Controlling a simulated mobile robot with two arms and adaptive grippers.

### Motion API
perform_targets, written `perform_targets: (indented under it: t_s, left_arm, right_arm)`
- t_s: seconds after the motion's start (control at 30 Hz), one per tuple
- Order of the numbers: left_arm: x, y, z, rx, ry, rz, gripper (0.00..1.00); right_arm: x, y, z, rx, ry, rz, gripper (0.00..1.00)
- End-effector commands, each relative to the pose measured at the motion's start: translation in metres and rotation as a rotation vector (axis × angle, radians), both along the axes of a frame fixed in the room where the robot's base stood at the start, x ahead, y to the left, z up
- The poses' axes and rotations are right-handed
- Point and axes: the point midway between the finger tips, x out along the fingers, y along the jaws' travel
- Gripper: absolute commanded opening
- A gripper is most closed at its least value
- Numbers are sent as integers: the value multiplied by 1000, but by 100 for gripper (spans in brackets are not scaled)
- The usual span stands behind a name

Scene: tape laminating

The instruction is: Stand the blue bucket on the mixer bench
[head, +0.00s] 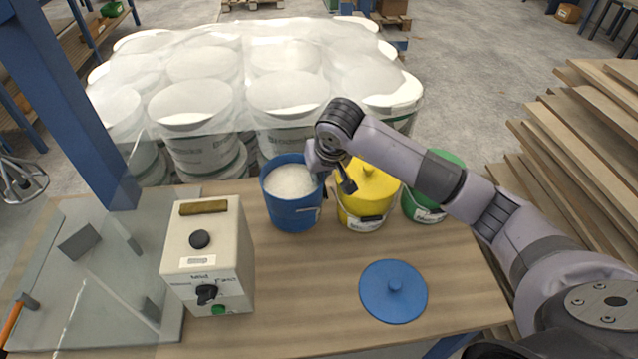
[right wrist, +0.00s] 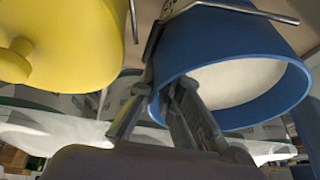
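The blue bucket (head: 296,216) stands upright and without a lid on the wooden bench (head: 310,290), with white material inside. In the right wrist view the blue bucket (right wrist: 255,28) fills the upper right, its rim close to the fingers. My right gripper (head: 335,182) is at the bucket's right rim. The fingers look apart; contact with the wall is unclear. A whisk (head: 22,180) hangs at the far left. My left gripper is out of view.
A yellow bucket (head: 362,205) and a green bucket (head: 420,208) stand close right of the blue one. A control box (head: 205,250) is left. A blue lid (head: 393,292) lies in front. Wrapped white buckets (head: 195,125) stand behind; planks (head: 570,140) are stacked at right.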

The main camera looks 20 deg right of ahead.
Motion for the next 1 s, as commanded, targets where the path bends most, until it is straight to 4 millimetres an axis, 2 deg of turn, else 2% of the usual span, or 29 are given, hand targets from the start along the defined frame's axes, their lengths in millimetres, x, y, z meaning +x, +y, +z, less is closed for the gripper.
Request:
perform_targets:
  t_s: [0.17,0.27,0.47,0.5,0.6,0.87,1.0]
  left_arm:
    - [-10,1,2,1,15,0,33]
    - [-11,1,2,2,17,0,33]
    - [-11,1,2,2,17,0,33]
    - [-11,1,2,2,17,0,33]
    - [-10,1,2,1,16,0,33]
    - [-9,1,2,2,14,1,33]
    - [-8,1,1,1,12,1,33]
  right_arm:
    - [1,1,-22,3,-2,-1,0]
    - [1,1,-28,4,-6,-1,0]
    - [1,1,-28,2,-5,0,0]
    - [0,0,-31,0,1,0,7]
    - [0,0,-30,0,1,1,13]
    - [0,0,-30,0,0,1,13]
    - [-2,-1,-22,-1,-4,2,13]
